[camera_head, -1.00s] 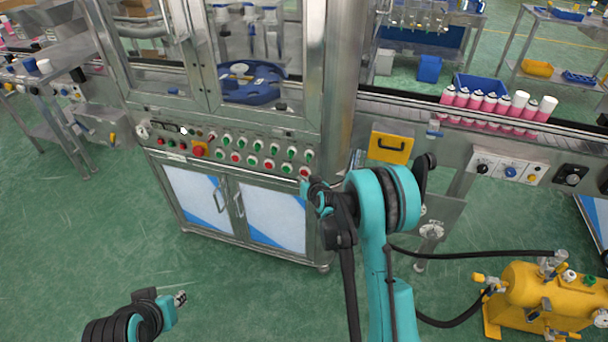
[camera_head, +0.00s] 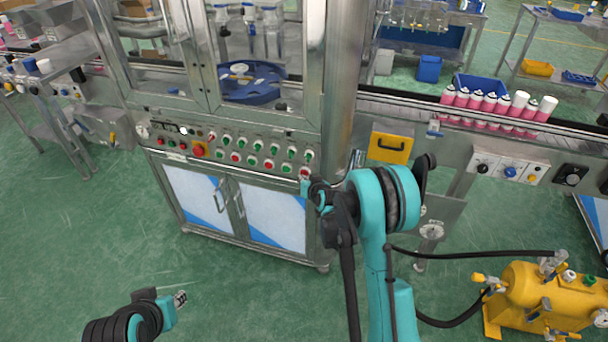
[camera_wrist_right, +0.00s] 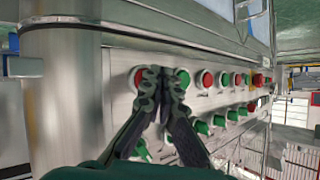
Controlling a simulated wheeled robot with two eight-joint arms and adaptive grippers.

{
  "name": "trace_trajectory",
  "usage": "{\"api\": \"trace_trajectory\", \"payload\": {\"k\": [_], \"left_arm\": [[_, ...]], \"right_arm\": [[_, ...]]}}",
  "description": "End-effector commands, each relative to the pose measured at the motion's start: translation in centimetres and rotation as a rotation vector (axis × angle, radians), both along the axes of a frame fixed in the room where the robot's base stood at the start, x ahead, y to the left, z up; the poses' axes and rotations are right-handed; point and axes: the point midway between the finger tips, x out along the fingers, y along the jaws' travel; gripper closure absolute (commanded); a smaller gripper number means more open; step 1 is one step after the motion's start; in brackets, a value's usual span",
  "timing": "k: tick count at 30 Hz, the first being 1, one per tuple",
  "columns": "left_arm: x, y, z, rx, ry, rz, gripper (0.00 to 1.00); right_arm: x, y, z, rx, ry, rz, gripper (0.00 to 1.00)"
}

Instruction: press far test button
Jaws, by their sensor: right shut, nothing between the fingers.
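The control panel on the machine front carries rows of green and red round buttons (camera_head: 252,160). A red button (camera_head: 305,171) ends the lower row at the right. My right gripper (camera_head: 306,184) is at this right end, just below that red button. In the right wrist view my gripper (camera_wrist_right: 161,74) is shut and empty. Its fingertips lie between a red button (camera_wrist_right: 138,77) and a green button (camera_wrist_right: 182,78), and partly cover the red one. I cannot tell whether they touch it. No label marks the far test button legibly. My left gripper (camera_head: 180,299) is low over the floor, too small to read.
A larger red button on a yellow plate (camera_head: 199,149) sits left on the panel. A yellow box with a black handle (camera_head: 390,146) hangs right of the cabinet. Pink cans (camera_head: 490,102) stand on the conveyor. A yellow tank (camera_head: 540,292) with hoses is at lower right.

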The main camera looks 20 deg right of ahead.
Motion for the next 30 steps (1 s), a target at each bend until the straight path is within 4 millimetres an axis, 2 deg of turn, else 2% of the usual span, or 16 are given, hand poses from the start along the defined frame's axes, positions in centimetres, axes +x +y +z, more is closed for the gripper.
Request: {"api": "trace_trajectory", "payload": {"k": [30], "left_arm": [[0.0, 0.0, 0.0, 0.0, 0.0, 0.0, 0.72]], "right_arm": [[0.78, -0.51, 0.02, 0.002, 0.0, -0.001, 1.0]]}}
